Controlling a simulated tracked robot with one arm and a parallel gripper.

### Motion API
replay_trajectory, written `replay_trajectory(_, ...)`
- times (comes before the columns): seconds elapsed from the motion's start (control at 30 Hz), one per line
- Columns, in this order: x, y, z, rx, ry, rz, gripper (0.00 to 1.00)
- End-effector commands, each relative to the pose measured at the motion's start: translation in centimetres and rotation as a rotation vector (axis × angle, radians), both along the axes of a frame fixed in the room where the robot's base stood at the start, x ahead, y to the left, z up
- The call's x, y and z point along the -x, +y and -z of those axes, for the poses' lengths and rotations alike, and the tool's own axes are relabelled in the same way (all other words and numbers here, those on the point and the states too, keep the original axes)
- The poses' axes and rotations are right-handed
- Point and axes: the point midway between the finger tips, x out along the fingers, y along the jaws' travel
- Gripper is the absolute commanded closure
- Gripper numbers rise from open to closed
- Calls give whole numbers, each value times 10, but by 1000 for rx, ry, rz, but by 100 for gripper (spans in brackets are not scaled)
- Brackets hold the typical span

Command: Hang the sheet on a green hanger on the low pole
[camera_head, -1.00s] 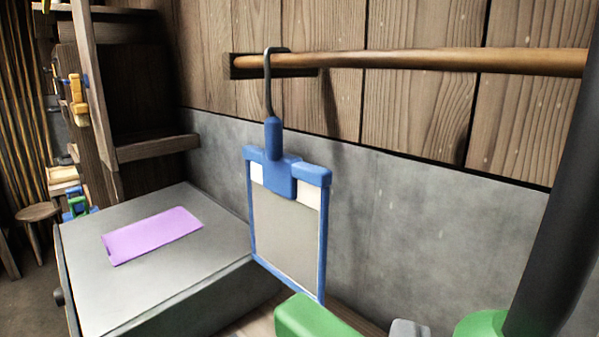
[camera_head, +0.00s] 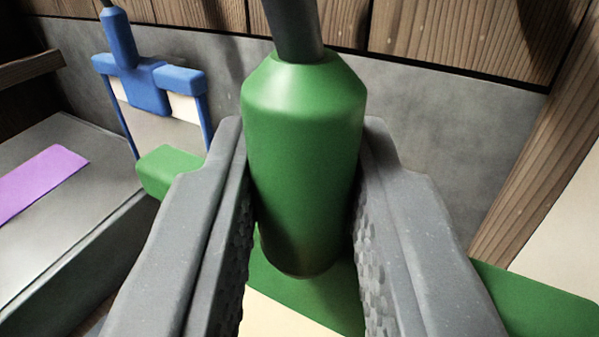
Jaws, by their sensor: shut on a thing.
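The green hanger's thick handle (camera_head: 305,180) stands upright between the two grey jaws of my gripper (camera_head: 305,150), which is shut on it. A dark rod rises from the handle's top and leaves the picture. The hanger's green bar shows at the left (camera_head: 172,170) and right (camera_head: 545,300), partly behind the jaws. A cream sheet (camera_head: 285,318) shows below the bar, mostly hidden. The pole is not in this view.
A blue hanger (camera_head: 148,85) with a framed sheet hangs at the left, near the green bar's end. A grey cabinet top (camera_head: 80,150) with a purple sheet (camera_head: 40,182) lies further left. A grey wall with wooden planks (camera_head: 450,30) stands behind, and a wooden beam (camera_head: 540,140) slants at the right.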

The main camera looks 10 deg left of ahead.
Motion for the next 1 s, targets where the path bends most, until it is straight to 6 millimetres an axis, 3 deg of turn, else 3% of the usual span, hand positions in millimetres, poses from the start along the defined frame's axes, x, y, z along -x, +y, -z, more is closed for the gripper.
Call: replay_trajectory(1.0, -65, -24, 0, -1, -1, 0, 100)
